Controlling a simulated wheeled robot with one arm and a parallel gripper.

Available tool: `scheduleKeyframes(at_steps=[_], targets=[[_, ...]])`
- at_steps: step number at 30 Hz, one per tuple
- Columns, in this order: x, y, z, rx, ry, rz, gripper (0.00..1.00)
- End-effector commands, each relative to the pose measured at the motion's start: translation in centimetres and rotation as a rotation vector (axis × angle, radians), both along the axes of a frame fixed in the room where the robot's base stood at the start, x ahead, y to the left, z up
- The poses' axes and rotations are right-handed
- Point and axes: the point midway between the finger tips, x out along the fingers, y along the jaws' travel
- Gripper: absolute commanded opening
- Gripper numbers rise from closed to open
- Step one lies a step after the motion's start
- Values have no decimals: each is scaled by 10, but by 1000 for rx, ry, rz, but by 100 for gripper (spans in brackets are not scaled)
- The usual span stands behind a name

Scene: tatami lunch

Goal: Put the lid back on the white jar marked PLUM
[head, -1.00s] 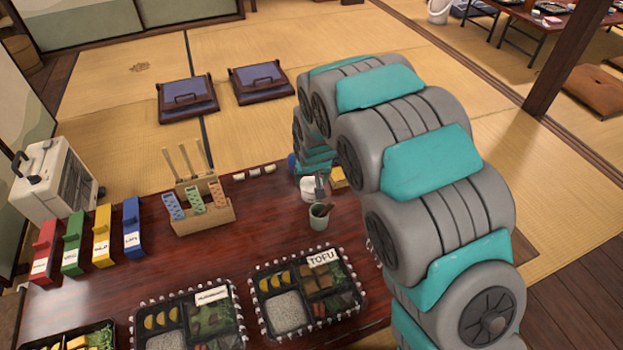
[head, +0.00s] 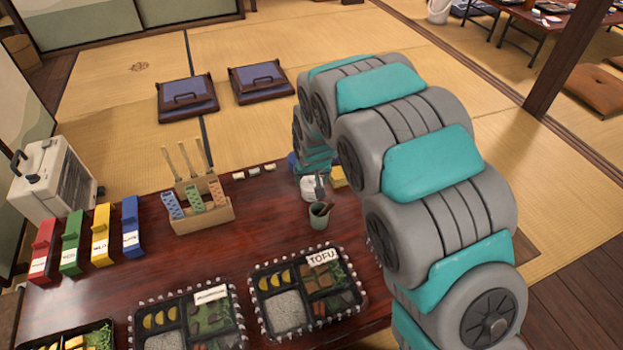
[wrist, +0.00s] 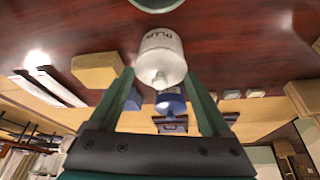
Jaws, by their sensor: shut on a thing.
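The white jar (wrist: 160,38) marked PLUM stands upright on the dark table; in the wrist view its lettering shows upside down. It also shows in the head view (head: 307,188), partly covered by my gripper. A white lid with a small knob (wrist: 160,76) is at the jar's mouth, between my fingers. My gripper (wrist: 160,76) is shut on the lid, one finger on each side. I cannot tell whether the lid is fully seated or slightly above the rim. In the head view my gripper (head: 319,186) is mostly hidden by its size and my arm.
A yellow block (head: 338,177) and a green-grey cup (head: 320,215) stand close to the jar. A blue thing (wrist: 171,103) lies beyond it. A wooden holder (head: 202,212) and bento boxes (head: 278,306) are farther left and nearer. Table between holder and cup is clear.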

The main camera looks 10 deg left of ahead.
Motion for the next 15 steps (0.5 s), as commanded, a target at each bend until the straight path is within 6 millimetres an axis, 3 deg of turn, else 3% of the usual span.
scheduleKeyframes(at_steps=[9,10,15], targets=[[0,0,0,0,0,0,29],[0,0,0,0,0,0,85],[0,0,0,0,0,0,100]])
